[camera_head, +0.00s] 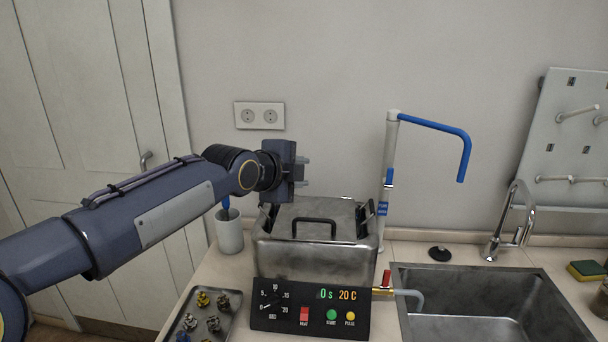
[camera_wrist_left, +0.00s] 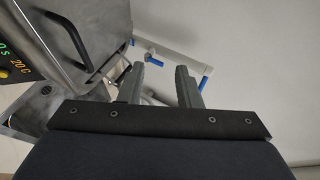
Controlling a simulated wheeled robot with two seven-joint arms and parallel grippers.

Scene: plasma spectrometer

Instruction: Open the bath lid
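The ultrasonic-style metal bath (camera_head: 315,262) stands on the counter, with its grey lid (camera_head: 285,217) lying shut on top. The lid has a black handle (camera_head: 314,221), which also shows in the left wrist view (camera_wrist_left: 92,62). My left gripper (camera_head: 304,172) is above the back left part of the lid, with its fingers pointing right, apart from the handle. In the left wrist view its two fingers (camera_wrist_left: 160,84) are spread with nothing between them. My right gripper is in neither view.
A control panel (camera_head: 310,309) is on the bath's front. A tray of small metal parts (camera_head: 225,318) and a cup (camera_head: 229,236) are at left. A white stand with a blue arm (camera_head: 391,160) rises behind right. A sink (camera_head: 485,305) and faucet (camera_head: 513,215) lie right.

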